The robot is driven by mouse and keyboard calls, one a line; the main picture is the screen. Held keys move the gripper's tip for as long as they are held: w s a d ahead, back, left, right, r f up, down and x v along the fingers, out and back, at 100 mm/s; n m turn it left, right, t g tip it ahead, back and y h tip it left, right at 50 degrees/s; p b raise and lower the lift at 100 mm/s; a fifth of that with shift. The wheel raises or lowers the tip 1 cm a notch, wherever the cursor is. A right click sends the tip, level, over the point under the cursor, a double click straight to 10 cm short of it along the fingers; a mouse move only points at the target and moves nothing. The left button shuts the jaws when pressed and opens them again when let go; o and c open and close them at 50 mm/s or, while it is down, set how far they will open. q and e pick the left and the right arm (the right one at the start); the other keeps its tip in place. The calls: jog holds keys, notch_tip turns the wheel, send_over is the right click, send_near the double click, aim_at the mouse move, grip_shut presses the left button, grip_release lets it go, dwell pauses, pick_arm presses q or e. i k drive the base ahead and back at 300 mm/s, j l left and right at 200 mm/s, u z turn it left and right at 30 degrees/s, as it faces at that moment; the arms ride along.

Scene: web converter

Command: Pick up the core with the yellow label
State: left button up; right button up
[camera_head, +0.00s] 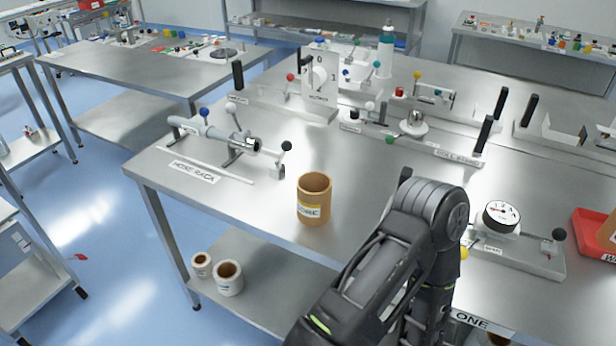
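A brown cardboard core (314,197) stands upright on the steel table, near its front edge, with its open end up. The other arm does not show. Nothing grips the core.
A hose rack fixture (221,140) lies left of the core, and a dial gauge fixture (501,216) stands to the right. A red tray (590,236) is at the right edge. Two pale cores (228,280) stand on the lower shelf. The tabletop around the core is clear.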

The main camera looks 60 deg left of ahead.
aim_at(314, 187)
jog(key=k+j, duration=0.4)
jog(key=j, duration=0.25)
jog(key=k+j+z, duration=0.1)
jog(key=k+j, duration=0.35)
jog(key=j, duration=0.15)
jog(key=k+j, duration=0.45)
jog(key=j, duration=0.15)
